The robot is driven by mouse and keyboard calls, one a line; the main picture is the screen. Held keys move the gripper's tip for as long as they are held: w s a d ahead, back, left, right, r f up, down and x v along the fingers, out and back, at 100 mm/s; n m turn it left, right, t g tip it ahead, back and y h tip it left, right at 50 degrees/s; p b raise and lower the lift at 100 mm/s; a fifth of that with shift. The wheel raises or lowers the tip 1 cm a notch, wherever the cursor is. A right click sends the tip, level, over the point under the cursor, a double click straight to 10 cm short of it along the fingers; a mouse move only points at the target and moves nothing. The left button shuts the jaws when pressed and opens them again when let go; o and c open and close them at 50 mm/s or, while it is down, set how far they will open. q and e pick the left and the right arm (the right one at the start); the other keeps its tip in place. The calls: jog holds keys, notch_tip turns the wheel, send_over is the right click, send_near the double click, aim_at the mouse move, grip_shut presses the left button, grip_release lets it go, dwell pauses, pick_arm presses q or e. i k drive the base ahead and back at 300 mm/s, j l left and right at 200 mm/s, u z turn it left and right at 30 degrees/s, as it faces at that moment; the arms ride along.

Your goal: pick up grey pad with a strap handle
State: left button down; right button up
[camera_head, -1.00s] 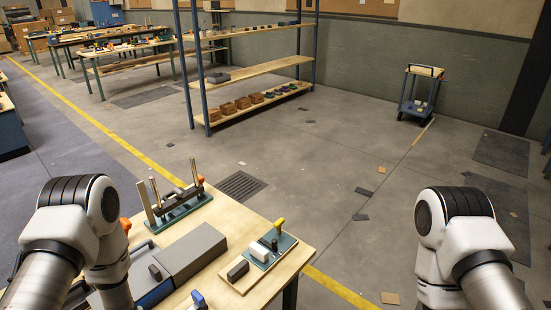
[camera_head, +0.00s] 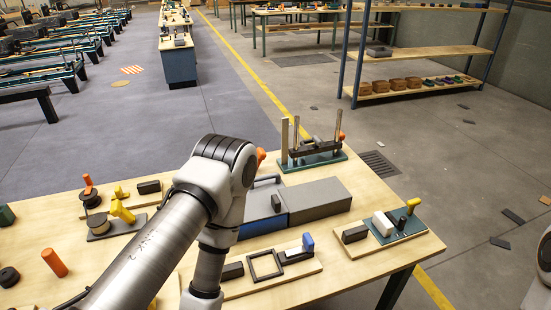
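I cannot make out a strap handle on any grey item, so I cannot tell which is the grey pad. A plain grey block (camera_head: 320,200) lies on the wooden workbench (camera_head: 350,255), beside a blue box (camera_head: 262,212) that my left arm partly covers. Another small grey item (camera_head: 379,51) sits on the middle shelf at the upper right, too small to make out. My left arm crosses the bench from the bottom, and its gripper is out of view. Only a bit of my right arm shows at the right edge.
The bench carries boards with blocks, spools and handles, and a rack with upright posts (camera_head: 313,158). A shelving unit (camera_head: 430,50) stands beyond. Rows of equipment (camera_head: 45,70) stand at the far left.

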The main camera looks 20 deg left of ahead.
aim_at(265, 184)
jog(key=u, duration=0.8)
